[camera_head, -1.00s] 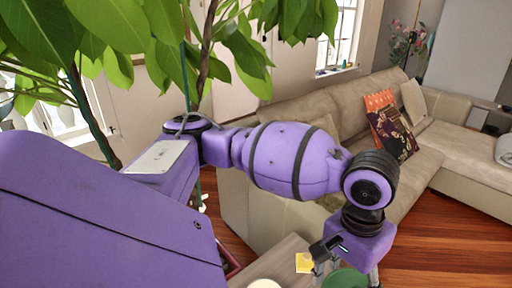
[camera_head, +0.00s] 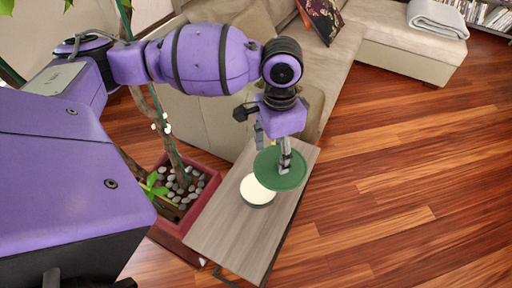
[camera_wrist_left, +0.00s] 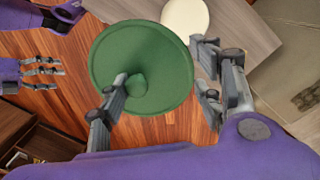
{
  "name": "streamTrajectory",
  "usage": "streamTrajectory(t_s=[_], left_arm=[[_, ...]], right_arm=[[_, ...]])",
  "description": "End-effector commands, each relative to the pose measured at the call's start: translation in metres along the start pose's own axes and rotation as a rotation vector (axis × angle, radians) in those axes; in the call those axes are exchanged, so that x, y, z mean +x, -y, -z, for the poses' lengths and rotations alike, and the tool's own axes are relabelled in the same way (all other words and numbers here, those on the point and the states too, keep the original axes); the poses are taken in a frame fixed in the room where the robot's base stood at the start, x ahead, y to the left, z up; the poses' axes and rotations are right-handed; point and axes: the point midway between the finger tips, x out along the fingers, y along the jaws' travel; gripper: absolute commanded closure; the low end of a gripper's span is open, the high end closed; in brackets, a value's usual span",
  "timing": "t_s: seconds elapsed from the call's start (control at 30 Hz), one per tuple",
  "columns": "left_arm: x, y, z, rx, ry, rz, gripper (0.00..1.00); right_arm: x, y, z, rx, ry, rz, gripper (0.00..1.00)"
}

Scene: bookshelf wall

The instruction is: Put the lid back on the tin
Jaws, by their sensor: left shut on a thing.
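The tin (camera_head: 257,192) is round with a pale cream top and a dark rim. It stands on the narrow grey wood table, and its pale top shows at the upper edge of the left wrist view (camera_wrist_left: 185,14). The lid (camera_head: 285,178) is a green disc with a small knob; it also shows in the left wrist view (camera_wrist_left: 150,50). My left gripper (camera_head: 284,156) is shut on the lid and holds it above the table, overlapping the tin's right side in the head view. My right gripper (camera_wrist_left: 40,74) shows only at the left wrist view's left edge.
The narrow table (camera_head: 225,235) has bare room in front of the tin. A red planter (camera_head: 198,180) with pebbles and a tree stands to its left. A beige sofa (camera_head: 345,70) is behind. Open wooden floor (camera_head: 410,180) lies to the right.

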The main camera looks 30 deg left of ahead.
Motion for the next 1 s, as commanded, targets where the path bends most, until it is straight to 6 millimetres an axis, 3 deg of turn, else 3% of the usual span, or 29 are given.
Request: streamTrajectory(t_s=[0.23, 0.6, 0.8, 1.0], left_arm=[[0.052, 0.022, 0.011, 0.573, 0.039, -0.001, 0.58], [0.129, 0.052, 0.008, 1.395, 0.096, 0.001, 0.58], [0.149, 0.059, 0.004, 1.629, 0.109, 0.001, 0.58], [0.157, 0.06, 0.003, 1.683, 0.112, -0.001, 0.58]], right_arm=[[-0.002, -0.001, 0.005, -0.003, -0.004, 0.002, 0.29], [-0.004, 0.002, 0.012, -0.005, -0.009, 0.008, 0.29], [-0.005, 0.004, 0.012, -0.004, -0.008, 0.011, 0.29], [-0.005, 0.004, 0.007, -0.002, -0.001, 0.011, 0.29]])
